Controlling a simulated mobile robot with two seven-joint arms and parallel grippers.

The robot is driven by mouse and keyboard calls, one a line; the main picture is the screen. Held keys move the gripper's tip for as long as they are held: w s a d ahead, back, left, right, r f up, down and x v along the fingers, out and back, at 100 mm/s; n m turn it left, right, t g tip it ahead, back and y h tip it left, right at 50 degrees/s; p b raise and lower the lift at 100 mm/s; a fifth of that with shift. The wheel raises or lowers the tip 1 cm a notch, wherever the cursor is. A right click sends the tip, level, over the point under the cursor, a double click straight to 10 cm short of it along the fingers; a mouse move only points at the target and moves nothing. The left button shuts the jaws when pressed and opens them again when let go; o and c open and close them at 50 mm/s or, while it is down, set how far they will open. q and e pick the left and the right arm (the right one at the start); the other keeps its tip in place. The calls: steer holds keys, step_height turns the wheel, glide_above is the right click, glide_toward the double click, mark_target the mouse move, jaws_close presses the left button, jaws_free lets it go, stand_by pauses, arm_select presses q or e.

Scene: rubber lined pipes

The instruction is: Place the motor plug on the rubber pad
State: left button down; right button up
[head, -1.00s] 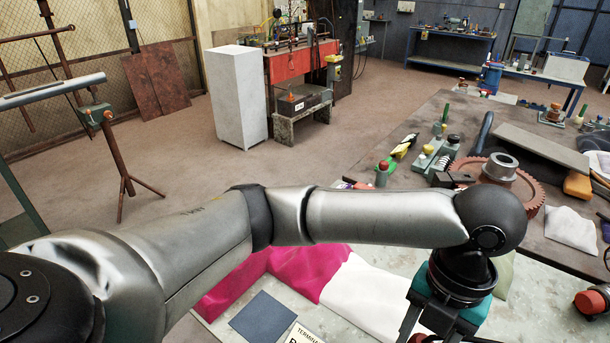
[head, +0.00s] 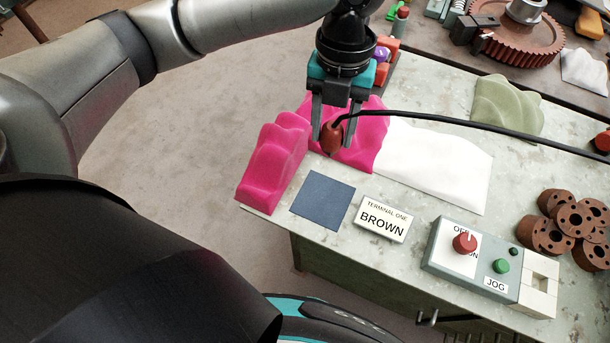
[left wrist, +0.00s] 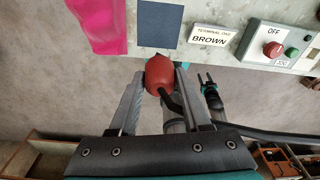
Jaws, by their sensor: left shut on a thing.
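The motor plug (head: 331,138) is a red-brown rounded plug with a black cable leaving its top and running right. My left gripper (head: 330,138) is shut on it, fingers pointing down, in front of the pink form. The rubber pad (head: 322,200) is a dark blue square lying flat near the bench's front edge. In the head view the plug is above and slightly right of the pad. In the left wrist view the plug (left wrist: 159,76) sits between the fingertips, below the pad (left wrist: 159,24). My right gripper (left wrist: 206,80) shows small there, empty, its two fingers apart.
A TERMINAL ONE BROWN sign (head: 384,220) stands right of the pad. A control box (head: 480,258) with red and green knobs is further right, then several brown spools (head: 565,228).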

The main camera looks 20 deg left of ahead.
arm_select(q)
steer(key=shift+f+b, duration=1.1)
steer(key=shift+f, duration=8.85)
steer(key=shift+f, duration=0.15)
steer(key=shift+c, duration=1.8)
jaws_free()
step_height(320, 180, up, 12)
steer(key=w+p, duration=0.1)
steer(key=shift+w, duration=0.2)
steer(key=shift+a, duration=0.1)
